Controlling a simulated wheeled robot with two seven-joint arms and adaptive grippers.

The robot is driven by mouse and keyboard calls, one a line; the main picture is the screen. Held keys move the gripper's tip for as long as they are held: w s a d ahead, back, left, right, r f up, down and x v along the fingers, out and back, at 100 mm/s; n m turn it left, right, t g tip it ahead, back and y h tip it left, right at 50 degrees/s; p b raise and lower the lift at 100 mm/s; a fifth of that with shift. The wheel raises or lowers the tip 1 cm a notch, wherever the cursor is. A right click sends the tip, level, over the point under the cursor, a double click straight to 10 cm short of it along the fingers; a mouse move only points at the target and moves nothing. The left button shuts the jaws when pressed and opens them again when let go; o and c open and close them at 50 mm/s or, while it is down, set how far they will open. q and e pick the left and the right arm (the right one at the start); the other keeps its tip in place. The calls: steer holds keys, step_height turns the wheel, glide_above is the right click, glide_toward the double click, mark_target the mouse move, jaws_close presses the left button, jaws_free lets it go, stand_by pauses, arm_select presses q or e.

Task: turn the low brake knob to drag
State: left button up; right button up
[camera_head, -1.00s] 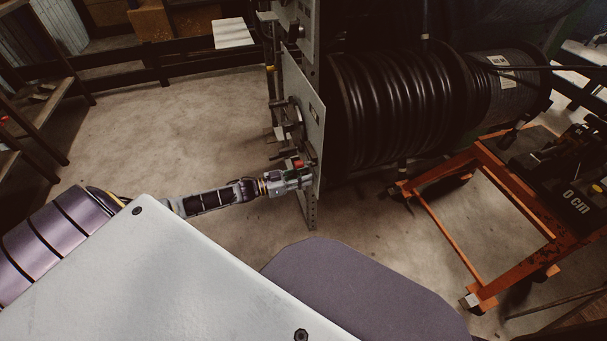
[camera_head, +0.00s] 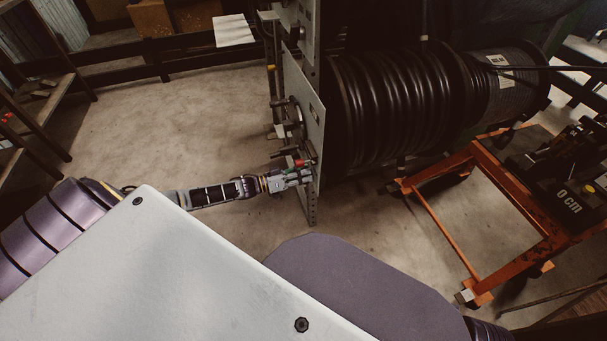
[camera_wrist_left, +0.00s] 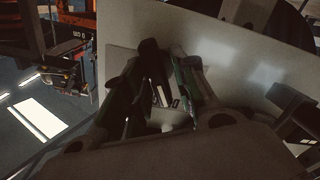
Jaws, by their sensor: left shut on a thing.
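The upright grey panel (camera_head: 307,117) of the hose machine stands at the middle of the head view, edge-on to me. My left gripper (camera_head: 307,176) is at its lower part, reaching in from the left. In the left wrist view its two fingers (camera_wrist_left: 160,92) are closed around a dark knob (camera_wrist_left: 150,56) in front of the pale panel (camera_wrist_left: 232,55). The fingers hide much of the knob, and its setting and any label cannot be read. My right gripper is out of view.
A red part (camera_head: 298,163) sits just above my left gripper. Other fittings (camera_head: 288,122) stick out of the panel higher up. A large black hose reel (camera_head: 395,110) is behind it, and an orange cart (camera_head: 435,232) stands at the right. The floor left of the panel is clear.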

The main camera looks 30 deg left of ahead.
arm_select(q)
steer(key=shift+f, duration=0.1)
steer(key=o, duration=0.7)
steer(key=shift+s, duration=0.1)
steer(key=v, duration=1.2)
steer(key=shift+a, duration=0.1)
stand_by(0.6)
